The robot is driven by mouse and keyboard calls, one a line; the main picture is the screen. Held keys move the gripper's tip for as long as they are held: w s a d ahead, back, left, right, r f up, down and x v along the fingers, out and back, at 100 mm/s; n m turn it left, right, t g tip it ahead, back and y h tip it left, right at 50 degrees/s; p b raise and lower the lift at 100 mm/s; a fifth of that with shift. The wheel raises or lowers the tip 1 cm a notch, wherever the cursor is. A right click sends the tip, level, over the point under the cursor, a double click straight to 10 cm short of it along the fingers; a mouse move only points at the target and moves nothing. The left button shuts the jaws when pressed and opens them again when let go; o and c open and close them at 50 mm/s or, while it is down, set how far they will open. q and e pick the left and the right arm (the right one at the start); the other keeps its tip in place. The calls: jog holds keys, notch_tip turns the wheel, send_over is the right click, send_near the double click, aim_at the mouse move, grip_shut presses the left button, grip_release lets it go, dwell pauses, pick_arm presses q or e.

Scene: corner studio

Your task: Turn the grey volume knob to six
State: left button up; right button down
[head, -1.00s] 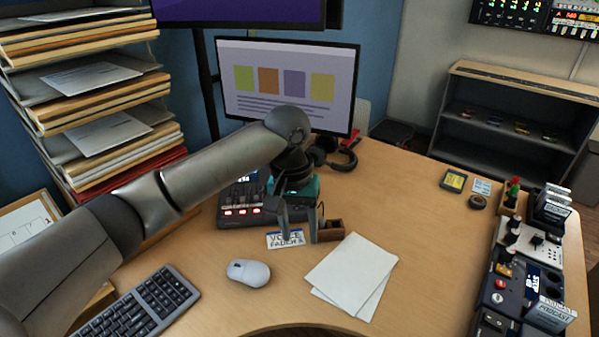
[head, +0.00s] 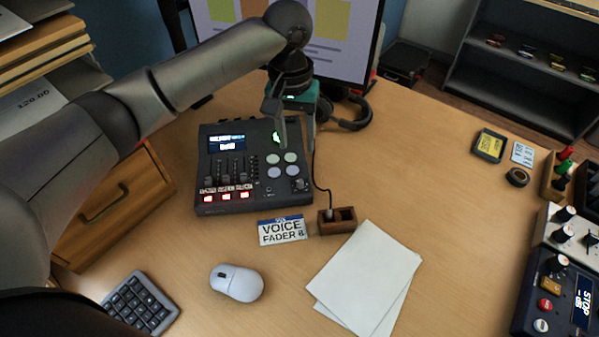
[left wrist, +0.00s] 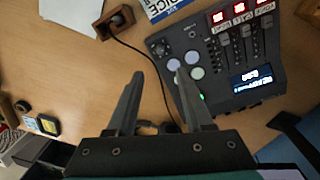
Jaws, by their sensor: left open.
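A dark mixer (head: 217,165) stands on the desk with a lit screen, several faders, red-lit buttons and round pale pads. A small dark-grey round knob (head: 299,184) sits at its front right corner, below the pads. In the left wrist view the same knob (left wrist: 160,48) shows past my fingertips; its marking is too small to read. My left gripper (head: 297,145) is open and empty above the mixer's right end, behind the knob in the head view. In the left wrist view its fingers (left wrist: 160,76) point toward the knob and pads. My right gripper is not in view.
A "VOICE FADER" card (head: 283,230) and a small wooden holder (head: 337,221) with a cable lie in front. A mouse (head: 237,283), papers (head: 365,277) and keyboard (head: 138,304) lie nearer. Headphones (head: 352,112) are behind. Another control panel (head: 556,290) stands at right.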

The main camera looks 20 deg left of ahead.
pick_arm(q)
jog(key=b, duration=0.1)
send_over(300, 181)
jog(key=f, duration=0.4)
jog(key=shift+s+a+f, duration=0.15)
jog(key=shift+a+f, duration=0.1)
notch_tip(300, 181, down, 6)
jog(key=shift+d+f+b, duration=0.1)
jog(key=shift+d+b, duration=0.05)
jog(key=shift+b, duration=1.05)
jog(key=shift+f, duration=0.75)
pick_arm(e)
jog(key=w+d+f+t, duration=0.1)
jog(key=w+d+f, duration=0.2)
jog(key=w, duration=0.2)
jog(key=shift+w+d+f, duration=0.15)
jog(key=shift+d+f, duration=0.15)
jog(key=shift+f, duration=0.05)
pick_arm(q)
grip_shut()
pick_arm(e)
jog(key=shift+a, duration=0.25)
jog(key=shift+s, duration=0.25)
